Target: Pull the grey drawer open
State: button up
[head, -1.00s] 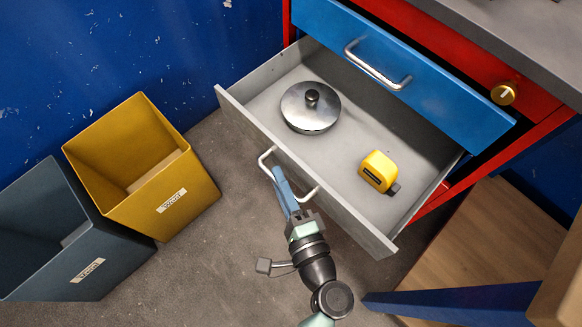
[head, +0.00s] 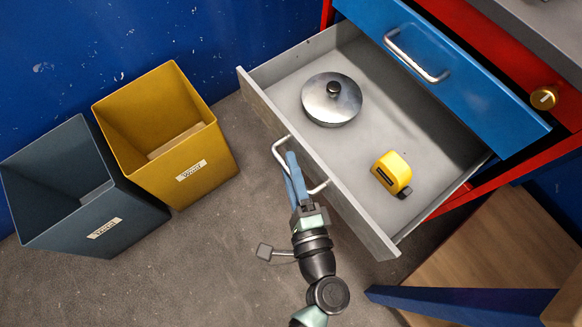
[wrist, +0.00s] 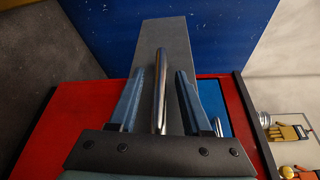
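The grey drawer (head: 330,185) stands pulled well out of the red cabinet, its inside visible. Its U-shaped metal handle (head: 283,150) is on the front face; a bar of it also shows in the wrist view (wrist: 160,85). My gripper (head: 293,165) is at the handle from the front. In the wrist view my gripper (wrist: 160,95) has its two blue fingers apart, one on each side of the handle bar, with a gap on both sides.
A lidded metal pot (head: 331,100) and a yellow tape measure (head: 392,173) lie in the drawer. A blue drawer (head: 440,60) is above. Yellow (head: 200,150) and dark grey (head: 70,225) bins stand left. A wooden surface with a blue edge (head: 460,297) is at lower right.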

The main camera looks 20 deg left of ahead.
jog(key=p+v, duration=0.1)
jog(key=v, duration=1.2)
jog(key=shift+p, duration=0.4)
